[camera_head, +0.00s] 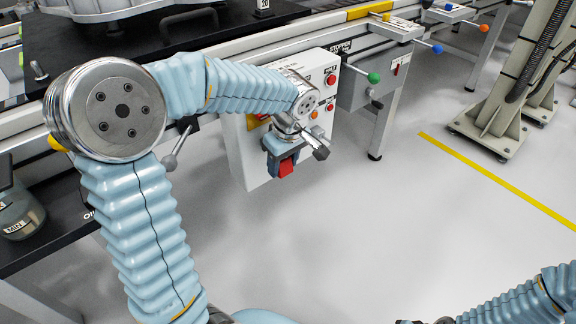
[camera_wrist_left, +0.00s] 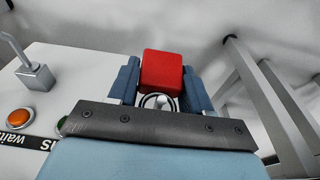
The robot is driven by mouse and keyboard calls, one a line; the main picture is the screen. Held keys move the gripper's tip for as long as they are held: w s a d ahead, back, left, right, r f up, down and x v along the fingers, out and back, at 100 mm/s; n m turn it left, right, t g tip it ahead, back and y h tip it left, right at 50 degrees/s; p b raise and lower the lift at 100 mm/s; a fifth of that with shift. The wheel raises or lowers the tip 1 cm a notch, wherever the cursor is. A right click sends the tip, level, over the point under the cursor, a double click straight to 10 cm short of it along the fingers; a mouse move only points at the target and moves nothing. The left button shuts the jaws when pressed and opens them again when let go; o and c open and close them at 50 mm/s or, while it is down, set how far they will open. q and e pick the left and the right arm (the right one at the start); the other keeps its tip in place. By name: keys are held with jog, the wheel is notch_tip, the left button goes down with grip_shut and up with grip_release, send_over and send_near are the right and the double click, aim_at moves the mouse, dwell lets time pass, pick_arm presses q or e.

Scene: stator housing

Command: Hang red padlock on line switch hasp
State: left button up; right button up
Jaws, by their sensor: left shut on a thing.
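The red padlock (camera_head: 286,168) is held between the blue fingers of my left gripper (camera_head: 281,158), beside the front of the white control box (camera_head: 243,150). In the left wrist view the padlock (camera_wrist_left: 162,70) shows as a red block between the two fingers, with a round metal part below it. The gripper is shut on it. The padlock's shackle is not clear. A grey block with a bent metal rod (camera_wrist_left: 36,77) stands on the white panel at the left in the wrist view; I cannot tell whether it is the hasp.
Red buttons (camera_head: 331,79) and an orange one (camera_wrist_left: 18,120) are on the white box. A grey box (camera_head: 362,92) with a green knob (camera_head: 374,78) stands to its right. The conveyor rail runs behind. The floor in front is clear.

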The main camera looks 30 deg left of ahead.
pick_arm(q)
jog(key=shift+w+a+f+b, duration=0.1)
jog(key=shift+a+f+b, duration=0.1)
jog(key=shift+f+b, duration=0.2)
dwell(0.3)
jog(key=o, duration=1.2)
jog(key=shift+r, duration=0.25)
jog(key=shift+d+r+p, duration=0.2)
jog(key=shift+r+p, duration=0.5)
jog(key=shift+r, duration=0.3)
jog(key=shift+d+r+p, duration=0.15)
jog(key=shift+r+p, duration=0.55)
jog(key=shift+r, duration=0.25)
